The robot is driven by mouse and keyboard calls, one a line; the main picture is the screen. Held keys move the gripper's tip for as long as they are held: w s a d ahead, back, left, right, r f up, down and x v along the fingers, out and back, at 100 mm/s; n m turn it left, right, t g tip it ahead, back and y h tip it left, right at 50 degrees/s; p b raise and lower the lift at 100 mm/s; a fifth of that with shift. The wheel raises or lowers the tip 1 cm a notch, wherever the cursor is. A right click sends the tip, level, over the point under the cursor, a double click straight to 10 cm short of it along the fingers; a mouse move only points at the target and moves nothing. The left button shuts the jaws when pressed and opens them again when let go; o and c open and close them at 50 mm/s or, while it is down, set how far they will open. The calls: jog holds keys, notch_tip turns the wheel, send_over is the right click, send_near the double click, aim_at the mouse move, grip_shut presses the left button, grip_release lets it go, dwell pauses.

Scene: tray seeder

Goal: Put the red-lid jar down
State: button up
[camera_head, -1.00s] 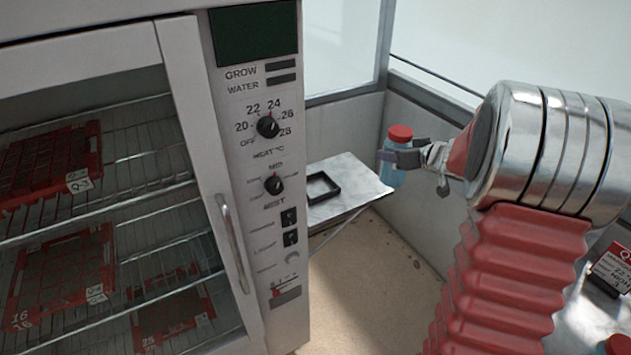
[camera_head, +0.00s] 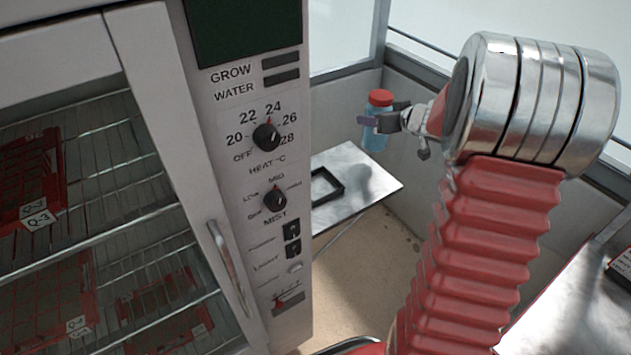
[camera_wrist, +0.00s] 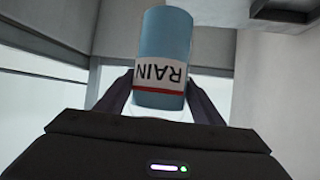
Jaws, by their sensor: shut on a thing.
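The red-lid jar (camera_head: 376,137) is light blue with a red lid and is upright in the head view. My gripper (camera_head: 380,122) is shut on it and holds it in the air, above and beyond the right side of a small metal side table (camera_head: 372,178). In the wrist view the jar (camera_wrist: 165,50) sits between the two dark fingers (camera_wrist: 160,95). Its label reads "RAIN" upside down there, and its lid is hidden.
A black square frame (camera_head: 325,187) lies on the side table, with bare metal to its right. A tall cabinet (camera_head: 270,330) with dials and red trays stands at the left. A wall (camera_head: 415,170) rises behind the table. Another metal surface (camera_head: 560,310) is at the lower right.

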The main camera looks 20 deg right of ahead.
jog(key=shift+d+r, duration=0.1)
dwell(0.3)
jog(key=s+a+f, duration=0.1)
jog(key=s+a, duration=0.1)
jog(key=a, duration=0.7)
jog(key=s+a+f, duration=0.1)
jog(key=a+f, duration=0.1)
jog(key=a, duration=0.8)
jog(key=shift+s+a, duration=0.15)
jog(key=shift+s, duration=0.2)
jog(key=shift+a+f, duration=0.15)
jog(key=shift+f, duration=1.85)
